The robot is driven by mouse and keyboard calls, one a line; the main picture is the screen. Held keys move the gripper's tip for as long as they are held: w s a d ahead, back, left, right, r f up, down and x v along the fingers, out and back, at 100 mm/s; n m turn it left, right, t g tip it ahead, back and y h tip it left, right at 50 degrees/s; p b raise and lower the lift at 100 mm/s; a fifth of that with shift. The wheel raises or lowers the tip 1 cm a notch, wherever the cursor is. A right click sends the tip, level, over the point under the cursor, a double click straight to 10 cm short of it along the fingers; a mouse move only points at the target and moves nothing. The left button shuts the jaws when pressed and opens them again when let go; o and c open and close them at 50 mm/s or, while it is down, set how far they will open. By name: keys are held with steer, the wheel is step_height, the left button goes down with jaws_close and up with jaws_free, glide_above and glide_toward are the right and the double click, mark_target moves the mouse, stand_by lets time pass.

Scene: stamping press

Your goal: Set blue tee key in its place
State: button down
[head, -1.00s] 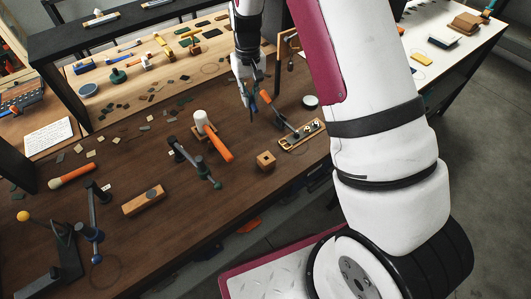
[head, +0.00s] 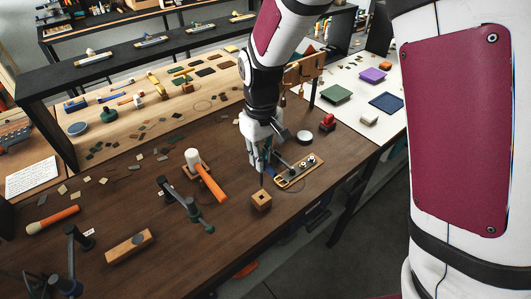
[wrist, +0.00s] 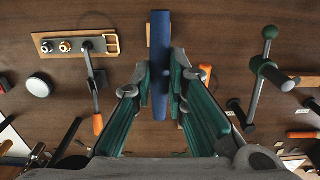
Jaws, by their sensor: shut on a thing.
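My gripper (head: 262,167) is low over the brown bench, just left of a wooden fixture plate (head: 303,169). In the wrist view my gripper (wrist: 161,85) is shut on the blue tee key (wrist: 160,60). The key's long blue bar runs between the fingers and sticks out past them. Its lower part is hidden, so I cannot tell whether it touches anything. A small wooden block with a dark hole (head: 262,201) stands just in front of the gripper, apart from the fixture plate; the bar mostly covers it in the wrist view.
The fixture plate carries round knobs and a square frame; a lever with an orange tip (wrist: 98,123) stands beside it. A mallet with an orange handle (head: 212,183), a green-tipped clamp (head: 185,203) and a round white-topped puck (head: 304,137) are nearby.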

mark_target(262, 179)
steer(key=shift+f, duration=0.1)
steer(key=shift+f+b, duration=0.4)
steer(key=shift+f, duration=1.8)
steer(key=shift+f, duration=0.95)
steer(key=shift+f, duration=0.35)
steer(key=shift+f+b, duration=0.35)
steer(key=shift+f, duration=0.55)
steer(key=c, duration=1.5)
jaws_free()
